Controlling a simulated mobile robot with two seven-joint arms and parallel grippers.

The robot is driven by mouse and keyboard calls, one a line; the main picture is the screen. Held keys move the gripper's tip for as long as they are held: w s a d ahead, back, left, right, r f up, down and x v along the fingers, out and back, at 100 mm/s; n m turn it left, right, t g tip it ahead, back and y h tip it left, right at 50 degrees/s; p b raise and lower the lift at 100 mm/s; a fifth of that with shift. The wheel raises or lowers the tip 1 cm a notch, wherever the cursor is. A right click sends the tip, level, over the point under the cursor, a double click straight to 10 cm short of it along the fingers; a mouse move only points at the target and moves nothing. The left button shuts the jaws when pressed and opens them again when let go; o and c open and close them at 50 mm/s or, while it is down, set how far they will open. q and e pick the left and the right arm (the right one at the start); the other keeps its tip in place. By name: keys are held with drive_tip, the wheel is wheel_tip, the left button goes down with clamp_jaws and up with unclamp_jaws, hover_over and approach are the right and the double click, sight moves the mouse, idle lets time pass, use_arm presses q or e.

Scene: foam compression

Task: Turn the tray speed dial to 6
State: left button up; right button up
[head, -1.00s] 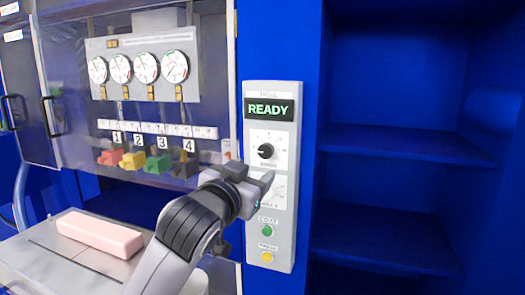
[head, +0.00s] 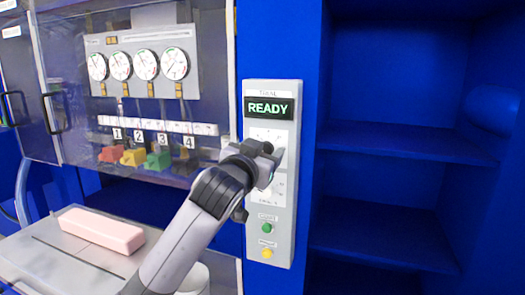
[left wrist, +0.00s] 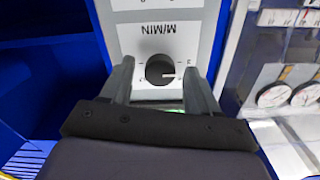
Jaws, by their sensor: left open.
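A grey control panel (head: 283,225) stands upright on the blue cabinet. My open left gripper (head: 271,158) is in front of its upper dial and hides the knob in the head view. In the left wrist view, upside down, a black knob (left wrist: 157,67) sits on a white dial face (left wrist: 160,40) marked M/MIN. A short white pointer line on the knob points right in that picture, near a figure that looks like 3. The two fingers stand on either side of the knob; contact cannot be told. The lower dial is partly covered. My right gripper is not in view.
The panel's display (head: 269,108) reads READY. A green button (head: 267,228) and a yellow button (head: 266,253) sit lower down. A pink foam block (head: 101,231) lies on the metal tray at left. Gauges (head: 146,64) are behind clear glass. Blue shelves (head: 385,190) at right are empty.

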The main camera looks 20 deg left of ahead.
use_arm(q)
drive_tip(key=c, duration=1)
drive_tip(key=shift+c, duration=0.2)
drive_tip(key=shift+m, duration=0.3)
drive_tip(key=m, duration=0.3)
drive_tip(key=shift+f+m, duration=0.1)
drive_tip(key=shift+m, duration=2.4)
